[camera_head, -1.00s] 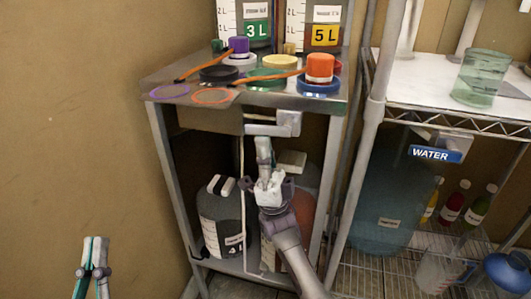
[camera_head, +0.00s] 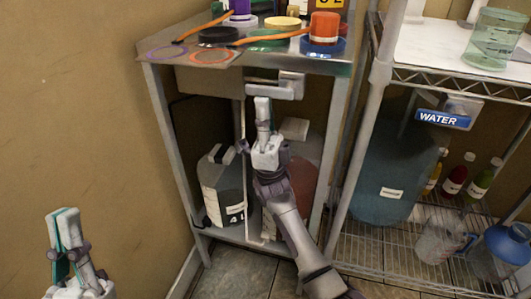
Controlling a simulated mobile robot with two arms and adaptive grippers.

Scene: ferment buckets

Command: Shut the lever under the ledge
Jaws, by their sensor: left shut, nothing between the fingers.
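The lever (camera_head: 290,86) is a grey bar with a blocky right end, under the front edge of the metal ledge (camera_head: 312,66). My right gripper (camera_head: 262,103) points up, with its fingertips just below the left part of the bar. I cannot tell whether they touch it. Its fingers overlap from this angle, so whether they are open or shut is unclear. My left gripper (camera_head: 63,228) is at the lower left, shut and empty, away from the stand and in front of the wall.
Colored lids and orange straps lie on the ledge. A dark jug (camera_head: 222,180) and a reddish jug (camera_head: 302,180) stand below it, beside and behind my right arm. A wire rack on the right holds a blue water container (camera_head: 390,175) and bottles. The floor at lower left is clear.

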